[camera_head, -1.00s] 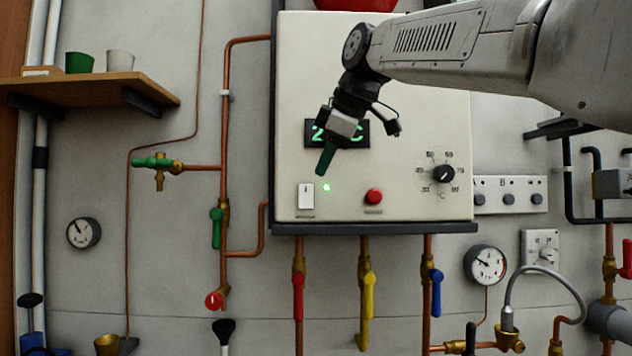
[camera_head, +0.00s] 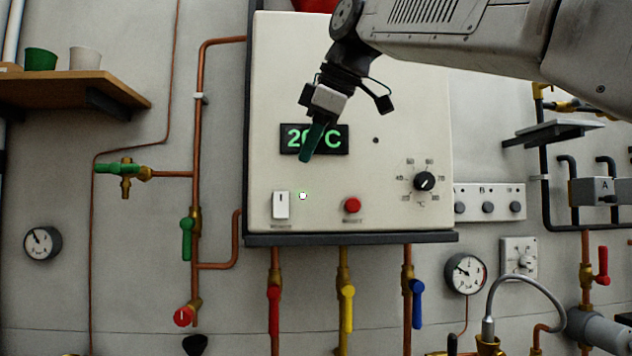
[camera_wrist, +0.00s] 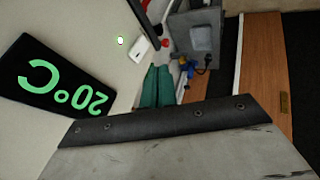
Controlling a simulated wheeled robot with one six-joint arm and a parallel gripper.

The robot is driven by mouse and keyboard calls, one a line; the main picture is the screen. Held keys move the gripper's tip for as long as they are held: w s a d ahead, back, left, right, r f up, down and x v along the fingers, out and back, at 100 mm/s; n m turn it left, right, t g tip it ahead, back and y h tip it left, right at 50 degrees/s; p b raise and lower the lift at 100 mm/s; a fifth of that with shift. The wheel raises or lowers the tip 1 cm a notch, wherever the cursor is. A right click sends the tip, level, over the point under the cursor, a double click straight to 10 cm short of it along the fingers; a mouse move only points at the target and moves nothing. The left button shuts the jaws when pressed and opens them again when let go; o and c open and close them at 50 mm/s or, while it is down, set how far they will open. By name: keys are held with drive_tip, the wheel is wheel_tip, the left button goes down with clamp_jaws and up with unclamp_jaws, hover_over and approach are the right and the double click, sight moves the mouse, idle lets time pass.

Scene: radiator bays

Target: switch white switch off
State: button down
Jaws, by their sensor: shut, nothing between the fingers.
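The white switch (camera_head: 281,205) is on the lower left of the cream boiler panel (camera_head: 400,120), left of a lit green lamp (camera_head: 303,196). It also shows in the wrist view (camera_wrist: 138,49), near the panel's edge. My gripper (camera_head: 305,156) has green fingertips and is shut and empty. It points downward in front of the display (camera_head: 335,138), which reads 20°C and is partly covered. The fingertips are above the switch and slightly to its right in the head view. In the wrist view the green fingers (camera_wrist: 157,86) show beside the switch, apart from it in the picture.
A red button (camera_head: 352,205) and a black dial (camera_head: 424,181) sit right of the switch. Red (camera_head: 273,310), yellow (camera_head: 347,307) and blue (camera_head: 417,300) valve handles hang below the panel. Copper pipes run at its left. A shelf (camera_head: 80,91) juts out at upper left.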

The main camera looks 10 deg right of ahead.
sight(286, 200)
drive_tip(key=shift+s+a+f, duration=0.2)
drive_tip(key=shift+a, duration=0.15)
drive_tip(key=shift+d, duration=0.1)
drive_tip(key=shift+w+f, duration=0.1)
drive_tip(key=x, duration=0.4)
drive_tip(key=w+x, duration=0.1)
drive_tip(key=x, duration=0.2)
drive_tip(key=w+x, duration=0.1)
drive_tip(key=x, duration=0.3)
drive_tip(key=shift+w+d, duration=0.1)
drive_tip(key=shift+d, duration=0.15)
drive_tip(key=shift+w, duration=0.5)
